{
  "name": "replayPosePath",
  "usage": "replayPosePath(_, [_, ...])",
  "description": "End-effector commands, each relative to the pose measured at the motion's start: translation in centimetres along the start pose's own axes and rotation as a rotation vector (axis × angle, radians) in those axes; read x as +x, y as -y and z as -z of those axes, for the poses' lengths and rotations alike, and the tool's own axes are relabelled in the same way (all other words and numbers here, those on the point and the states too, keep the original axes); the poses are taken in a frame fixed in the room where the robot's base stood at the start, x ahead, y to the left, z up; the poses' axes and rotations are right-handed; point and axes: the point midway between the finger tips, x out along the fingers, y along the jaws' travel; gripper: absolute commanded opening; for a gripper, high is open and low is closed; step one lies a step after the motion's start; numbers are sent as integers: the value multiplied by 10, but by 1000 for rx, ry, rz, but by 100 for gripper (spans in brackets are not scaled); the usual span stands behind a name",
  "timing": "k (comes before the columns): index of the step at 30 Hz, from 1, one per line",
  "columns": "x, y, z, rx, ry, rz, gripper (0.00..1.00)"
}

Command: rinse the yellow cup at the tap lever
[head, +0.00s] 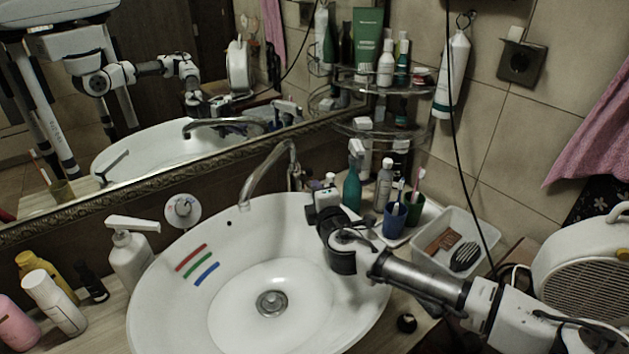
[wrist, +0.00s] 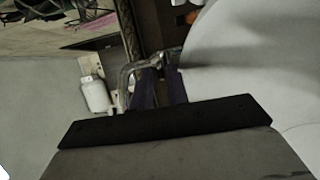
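I see no yellow cup directly. My gripper (head: 322,200) is over the basin's back right rim, just right of the tap. In the wrist view two dark purple fingers (wrist: 161,92) point toward the tap. Their tips are unclear, and I see nothing held.
A blue cup (head: 394,220) and green cup (head: 413,209) with toothbrushes stand right of the basin. A white tray (head: 437,262) sits beyond my forearm. A soap pump (head: 130,255) and several bottles stand at the left. A corner rack (head: 385,135) hangs above.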

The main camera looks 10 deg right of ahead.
Motion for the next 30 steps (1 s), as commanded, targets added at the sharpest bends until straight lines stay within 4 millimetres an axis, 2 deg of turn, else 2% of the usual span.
replayPosePath(3, [17,-2,0,1,-1,1,16])
replayPosePath(9, [29,0,0,1,-1,0,16])
replayPosePath(17, [30,0,0,1,-1,0,16])
replayPosePath(21, [30,0,0,1,-1,0,0])
replayPosePath(30, [30,0,0,1,0,1,0])
